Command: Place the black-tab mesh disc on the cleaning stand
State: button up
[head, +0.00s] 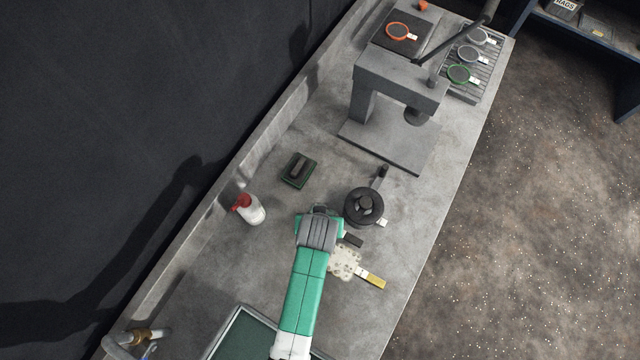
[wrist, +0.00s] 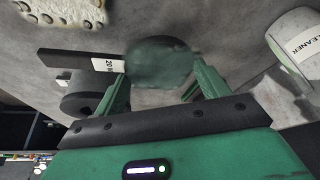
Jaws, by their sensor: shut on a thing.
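The black-tab mesh disc (wrist: 158,64) is in my gripper (wrist: 163,88), between its two green fingers in the wrist view. Its black tab (wrist: 75,58) points left and carries a white label starting "20". In the head view the black tab (head: 352,240) shows just right of my wrist; the disc itself is hidden under my arm. The disc appears above the bench, though its height is hard to judge. I cannot tell for certain which fixture is the cleaning stand.
A pale holed piece with a yellow tab (head: 345,262) lies near my wrist. A red-capped cleaner bottle (head: 250,210) and a green-based brush (head: 298,170) are left. A grey press (head: 400,82), a slotted rack (head: 486,62) and an orange-rimmed disc (head: 397,32) are farther back.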

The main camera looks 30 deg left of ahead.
jog(key=shift+f, duration=1.65)
jog(key=shift+f, duration=0.1)
jog(key=o, duration=1)
jog(key=shift+o, duration=0.2)
jog(key=p+v, duration=0.1)
jog(key=v, duration=1.1)
jog(key=shift+p, duration=0.3)
